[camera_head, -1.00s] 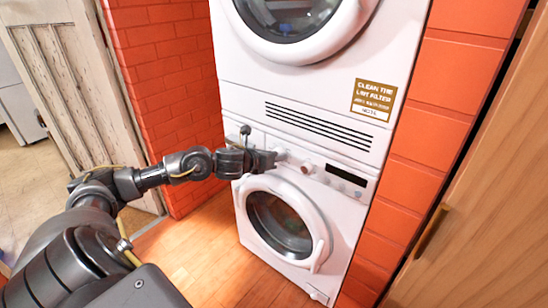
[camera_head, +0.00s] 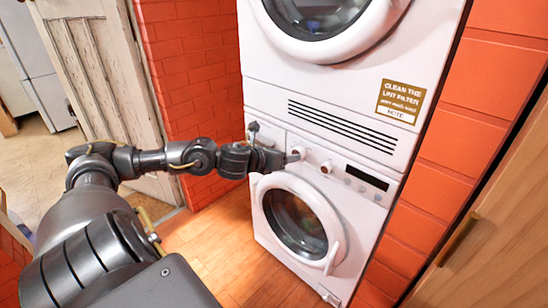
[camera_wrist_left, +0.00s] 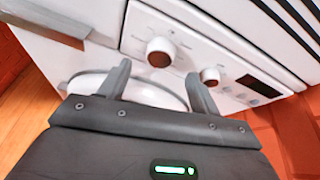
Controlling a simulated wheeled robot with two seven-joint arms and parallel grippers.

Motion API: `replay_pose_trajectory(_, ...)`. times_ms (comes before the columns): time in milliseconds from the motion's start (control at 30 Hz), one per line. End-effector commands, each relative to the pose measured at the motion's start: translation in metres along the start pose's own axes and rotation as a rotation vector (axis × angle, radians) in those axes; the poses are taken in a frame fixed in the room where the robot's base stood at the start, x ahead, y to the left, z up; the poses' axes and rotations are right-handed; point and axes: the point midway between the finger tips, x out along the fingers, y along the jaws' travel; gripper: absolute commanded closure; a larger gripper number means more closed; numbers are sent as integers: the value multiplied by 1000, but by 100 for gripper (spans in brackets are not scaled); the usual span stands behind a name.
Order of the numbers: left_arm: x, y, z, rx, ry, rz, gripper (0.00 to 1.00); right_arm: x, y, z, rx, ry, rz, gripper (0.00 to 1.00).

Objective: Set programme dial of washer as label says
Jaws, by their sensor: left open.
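The white washer (camera_head: 269,218) is the lower of two stacked machines. Its panel has two copper-faced round dials. The left dial (camera_head: 298,152) shows in the left wrist view (camera_wrist_left: 160,50), and the right dial (camera_head: 326,167) shows there too (camera_wrist_left: 210,75). My left gripper (camera_head: 288,158) is at the left dial. In the left wrist view its fingers (camera_wrist_left: 158,70) are apart, with the left dial ahead between their tips; I cannot tell whether they touch it. A brown and white label (camera_head: 401,100) is on the upper machine; "CLEAN THE LINT FILTER" and "NOTE" are legible, its smaller print is not.
A dark display (camera_head: 367,177) and small buttons lie right of the dials. The round washer door (camera_head: 337,245) is shut below the panel. A brick wall (camera_head: 190,80) and white wooden door (camera_head: 95,85) stand left; a wooden panel (camera_head: 490,240) is at right.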

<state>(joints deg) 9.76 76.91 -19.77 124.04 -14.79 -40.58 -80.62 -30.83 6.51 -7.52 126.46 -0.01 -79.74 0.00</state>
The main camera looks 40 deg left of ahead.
Motion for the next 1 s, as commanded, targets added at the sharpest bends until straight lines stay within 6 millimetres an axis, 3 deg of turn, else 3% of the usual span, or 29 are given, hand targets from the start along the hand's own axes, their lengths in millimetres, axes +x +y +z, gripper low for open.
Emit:
replay_pose_trajectory(200,-32,1,-3,9,4,2,37,-20,0,-3,0,22,1,13)
replay_pose_trajectory(400,-46,1,-2,6,1,2,37,-31,1,-4,1,28,3,13)
replay_pose_trajectory(1000,-55,0,0,-1,0,0,37,-39,2,-4,2,30,4,13)
